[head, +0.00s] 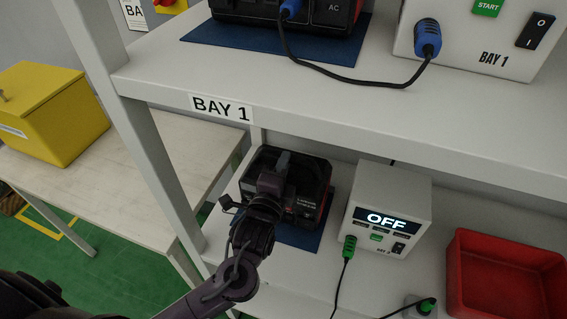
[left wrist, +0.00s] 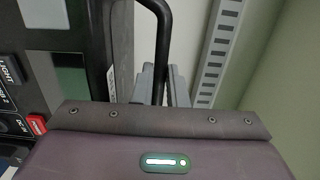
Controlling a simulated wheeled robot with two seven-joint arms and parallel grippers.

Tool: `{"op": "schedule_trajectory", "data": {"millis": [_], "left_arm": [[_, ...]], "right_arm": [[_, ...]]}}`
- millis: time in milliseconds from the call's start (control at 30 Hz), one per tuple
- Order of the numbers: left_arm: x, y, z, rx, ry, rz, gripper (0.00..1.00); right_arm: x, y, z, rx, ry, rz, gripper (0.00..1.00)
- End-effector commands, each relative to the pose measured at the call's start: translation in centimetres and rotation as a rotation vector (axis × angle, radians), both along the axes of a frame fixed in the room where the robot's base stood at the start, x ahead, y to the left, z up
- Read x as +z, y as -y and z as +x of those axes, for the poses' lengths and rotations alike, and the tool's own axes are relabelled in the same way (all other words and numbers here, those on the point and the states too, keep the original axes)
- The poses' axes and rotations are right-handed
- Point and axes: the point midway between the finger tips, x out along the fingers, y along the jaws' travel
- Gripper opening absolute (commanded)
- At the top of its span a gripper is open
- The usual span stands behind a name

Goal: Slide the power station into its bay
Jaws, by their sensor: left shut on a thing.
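A black power station (head: 311,175) with red trim stands on a blue mat (head: 299,236) on the lower shelf. My left gripper (head: 272,178) is over its top, its fingers shut on the carry handle. In the left wrist view the black handle (left wrist: 158,22) runs down between the grey fingers of my left gripper (left wrist: 160,85). The power station's front panel (left wrist: 50,70) shows at the left there. The arm hides part of the power station and the mat. A second power station (head: 330,14) stands on a blue mat on the upper shelf. My right gripper is not in view.
A white charger box (head: 385,205) reading OFF, with a green plug, stands right of the lower mat. A red bin (head: 500,270) is farther right. The upper shelf (head: 350,100) with its BAY 1 label (head: 221,107) overhangs, and a post (head: 150,150) stands left.

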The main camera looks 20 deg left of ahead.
Motion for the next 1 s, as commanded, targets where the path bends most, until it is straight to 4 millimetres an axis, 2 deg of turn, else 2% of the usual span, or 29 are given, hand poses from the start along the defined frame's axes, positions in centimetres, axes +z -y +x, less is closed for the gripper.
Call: {"op": "schedule_trajectory", "data": {"millis": [33, 167, 200, 367, 533, 567, 700, 1000], "left_arm": [[0.8, 0.0, 0.1, 0.001, 0.019, -0.006, 0.0], [0.6, 0.0, 0.1, 0.001, 0.018, -0.005, 0.0], [0.6, 0.0, 0.1, 0.001, 0.019, -0.005, 0.18], [0.3, 0.0, 0.1, 0.001, 0.012, -0.004, 0.38], [0.1, 0.0, 0.0, 0.0, 0.006, -0.002, 0.38], [-0.9, 0.0, -0.1, -0.001, -0.017, 0.003, 0.38], [-0.9, 0.1, -0.6, -0.002, -0.015, 0.003, 0.38], [-0.5, 0.1, -5.4, -0.003, -0.007, 0.0, 0.38]], "right_arm": [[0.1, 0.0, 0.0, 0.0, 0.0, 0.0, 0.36], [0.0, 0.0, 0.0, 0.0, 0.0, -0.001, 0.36], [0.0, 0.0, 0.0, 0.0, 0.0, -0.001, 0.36], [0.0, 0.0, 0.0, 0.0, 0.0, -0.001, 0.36], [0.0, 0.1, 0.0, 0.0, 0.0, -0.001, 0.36], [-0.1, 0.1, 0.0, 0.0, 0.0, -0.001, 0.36], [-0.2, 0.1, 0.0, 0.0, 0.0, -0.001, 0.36], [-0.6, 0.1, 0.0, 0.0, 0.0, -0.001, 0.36]]}}
